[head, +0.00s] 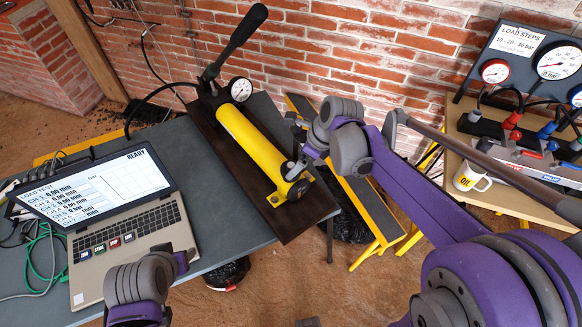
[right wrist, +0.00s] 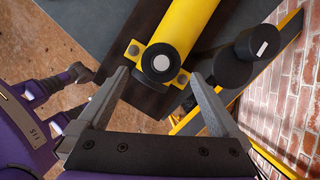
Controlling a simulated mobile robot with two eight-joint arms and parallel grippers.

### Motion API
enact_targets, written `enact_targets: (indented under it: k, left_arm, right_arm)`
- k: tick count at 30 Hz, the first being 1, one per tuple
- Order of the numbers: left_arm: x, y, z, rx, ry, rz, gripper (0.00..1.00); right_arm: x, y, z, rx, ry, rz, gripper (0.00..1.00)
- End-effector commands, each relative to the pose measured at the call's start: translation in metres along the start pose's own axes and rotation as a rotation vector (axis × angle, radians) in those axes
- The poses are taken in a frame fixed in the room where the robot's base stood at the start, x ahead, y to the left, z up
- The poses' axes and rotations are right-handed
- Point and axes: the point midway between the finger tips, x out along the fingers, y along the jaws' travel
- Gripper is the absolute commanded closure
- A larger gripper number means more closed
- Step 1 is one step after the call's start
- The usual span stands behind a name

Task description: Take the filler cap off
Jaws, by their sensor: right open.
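The yellow pump cylinder (head: 250,145) lies on a dark board on the grey table. At its near end is a round black filler cap (right wrist: 162,62) with a pale centre, between two yellow lugs in the right wrist view. My right gripper (right wrist: 158,80) is open, a finger to each side of the cap in the picture. I see a gap at each side and cannot tell how far the fingertips reach along it. My left gripper is out of view; only part of my left arm shows.
A laptop (head: 110,205) stands on the grey table (head: 215,235). The pump's black lever (head: 235,40) rises behind its gauge (head: 240,89). A yellow step stand (head: 365,210) is right of the table. At right, a wooden bench (head: 515,200) holds gauges, valves and an oil mug (head: 471,178).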

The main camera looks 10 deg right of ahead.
Motion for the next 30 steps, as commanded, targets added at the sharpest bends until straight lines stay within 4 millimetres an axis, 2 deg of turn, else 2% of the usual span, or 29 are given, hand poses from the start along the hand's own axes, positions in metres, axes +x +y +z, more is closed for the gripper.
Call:
enact_targets:
  k: [3,7,16,27,29,30]
  left_arm:
    - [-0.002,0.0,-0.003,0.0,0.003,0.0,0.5]
    - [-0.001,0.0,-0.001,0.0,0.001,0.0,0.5]
    - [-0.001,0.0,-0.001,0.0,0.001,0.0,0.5]
    - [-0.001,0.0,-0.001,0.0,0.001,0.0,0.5]
    - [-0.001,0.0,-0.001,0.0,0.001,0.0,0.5]
    - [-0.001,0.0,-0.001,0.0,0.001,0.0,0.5]
  right_arm:
    - [0.019,-0.001,0.002,-0.001,-0.001,0.0,0.0]
    - [0.034,-0.001,0.001,-0.002,-0.001,-0.001,0.0]
    - [0.039,-0.001,0.001,-0.001,-0.001,-0.001,0.02]
    - [0.038,-0.001,0.001,-0.001,-0.001,-0.001,0.68]
    - [0.038,-0.001,0.001,-0.001,-0.001,-0.001,0.79]
    - [0.038,-0.001,0.001,-0.001,-0.001,-0.001,0.79]
